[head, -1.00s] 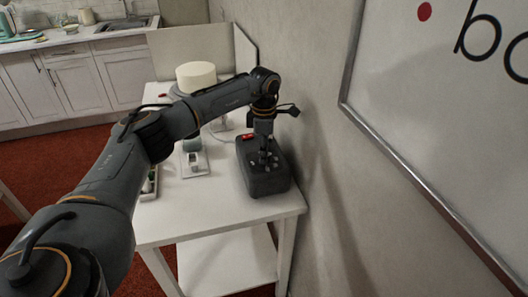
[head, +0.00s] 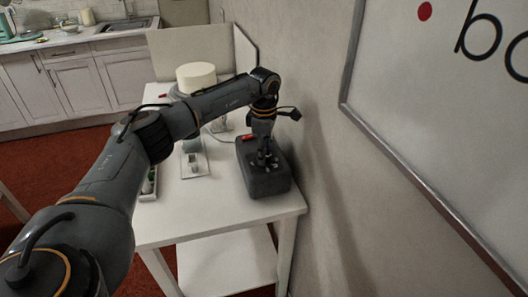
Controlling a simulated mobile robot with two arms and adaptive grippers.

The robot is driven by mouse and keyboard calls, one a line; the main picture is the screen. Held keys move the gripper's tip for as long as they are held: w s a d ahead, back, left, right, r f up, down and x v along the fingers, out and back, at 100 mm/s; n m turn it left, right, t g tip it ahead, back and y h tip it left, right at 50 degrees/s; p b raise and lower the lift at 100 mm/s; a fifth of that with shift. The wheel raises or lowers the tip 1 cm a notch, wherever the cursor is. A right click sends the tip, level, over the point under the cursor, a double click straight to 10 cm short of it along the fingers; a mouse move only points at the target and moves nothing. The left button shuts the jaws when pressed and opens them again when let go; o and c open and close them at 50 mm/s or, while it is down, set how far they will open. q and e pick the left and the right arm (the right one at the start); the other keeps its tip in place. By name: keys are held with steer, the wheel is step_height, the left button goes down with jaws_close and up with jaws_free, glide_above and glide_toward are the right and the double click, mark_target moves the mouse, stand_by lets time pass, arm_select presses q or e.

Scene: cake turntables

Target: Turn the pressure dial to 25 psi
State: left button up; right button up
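A dark grey box-shaped unit (head: 268,184) stands on the white table near its right edge, close to the wall. A small red part (head: 246,138) shows at its back left. My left gripper (head: 265,165) points down at the top of this unit, with its fingers at or just above small light-coloured parts there. The pressure dial cannot be made out; the gripper covers the middle of the unit's top. The fingers are too small and dark to tell whether they are open or closed on something. My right gripper is out of view.
A cream cake (head: 196,76) stands at the table's back, partly behind my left arm. A white tray (head: 194,171) with small items lies left of the unit. The wall and a framed whiteboard (head: 450,100) are close on the right. The table's front (head: 215,222) is clear.

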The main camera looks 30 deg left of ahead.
arm_select(q)
steer(key=shift+o, duration=0.8)
step_height(320, 180, up, 12)
steer(key=shift+s+f, duration=0.1)
stand_by(0.4)
